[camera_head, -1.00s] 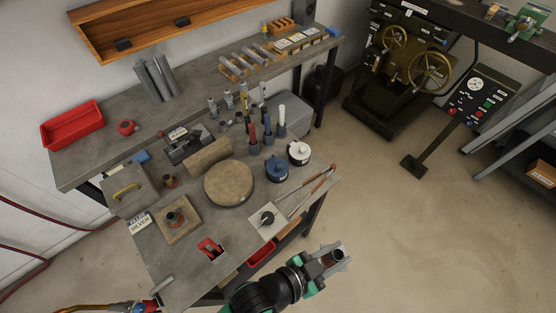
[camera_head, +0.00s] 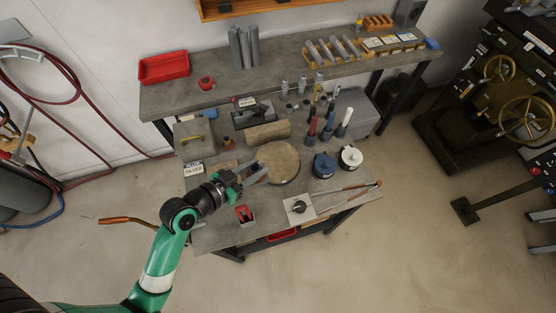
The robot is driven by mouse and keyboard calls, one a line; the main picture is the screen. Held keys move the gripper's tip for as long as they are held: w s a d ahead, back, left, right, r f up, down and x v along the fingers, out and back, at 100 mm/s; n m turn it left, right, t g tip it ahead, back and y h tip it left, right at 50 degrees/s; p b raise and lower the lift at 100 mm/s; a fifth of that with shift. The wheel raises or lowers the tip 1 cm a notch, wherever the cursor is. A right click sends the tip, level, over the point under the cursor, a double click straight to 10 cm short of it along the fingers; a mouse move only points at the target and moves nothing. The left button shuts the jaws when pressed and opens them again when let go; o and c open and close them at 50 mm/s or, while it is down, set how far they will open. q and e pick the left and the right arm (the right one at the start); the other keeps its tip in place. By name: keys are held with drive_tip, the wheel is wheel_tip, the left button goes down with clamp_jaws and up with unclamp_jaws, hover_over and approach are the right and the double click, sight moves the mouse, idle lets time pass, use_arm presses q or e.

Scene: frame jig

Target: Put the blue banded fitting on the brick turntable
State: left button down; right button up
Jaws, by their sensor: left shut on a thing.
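My left gripper (camera_head: 253,173) reaches in over the bench from the left. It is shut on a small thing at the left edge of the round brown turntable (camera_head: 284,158). The held thing is mostly hidden by the fingers, and I cannot make out a blue band on it. I cannot tell whether it touches the turntable. A small dark reddish fitting (camera_head: 212,143) stands on the bench behind my gripper, too small to tell its band. The turntable's visible top looks bare. My right gripper is not in view.
A blue pot (camera_head: 324,166) and a white pot (camera_head: 350,159) stand right of the turntable. A brown roll (camera_head: 268,133) lies behind it. A white plate with a dark knob (camera_head: 299,207), long tongs (camera_head: 348,196) and a red tool (camera_head: 244,214) lie in front.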

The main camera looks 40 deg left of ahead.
use_arm(q)
drive_tip(key=shift+s+a+f, duration=0.15)
drive_tip(key=shift+a+f, duration=0.3)
drive_tip(key=shift+f, duration=0.05)
drive_tip(key=w+a+f+b, duration=0.1)
drive_tip(key=w+f, duration=0.2)
drive_tip(key=w, duration=0.1)
drive_tip(key=w+a+f+b, duration=0.1)
drive_tip(key=w+f+b, duration=0.1)
drive_tip(key=w+f, duration=0.1)
drive_tip(key=w+a+f+b, duration=0.1)
drive_tip(key=w+f, duration=0.1)
drive_tip(key=w, duration=0.3)
drive_tip(key=shift+w+a+f+b, duration=0.2)
drive_tip(key=shift+w+f+b, duration=0.1)
drive_tip(key=shift+f, duration=0.1)
drive_tip(key=shift+w+a+f, duration=0.1)
drive_tip(key=shift+w+f, duration=0.15)
drive_tip(key=shift+w, duration=0.05)
drive_tip(key=f+b, duration=0.1)
drive_tip(key=f, duration=0.2)
drive_tip(key=shift+w+f+b, duration=0.2)
drive_tip(key=shift+f+b, duration=0.15)
drive_tip(key=shift+b, duration=0.05)
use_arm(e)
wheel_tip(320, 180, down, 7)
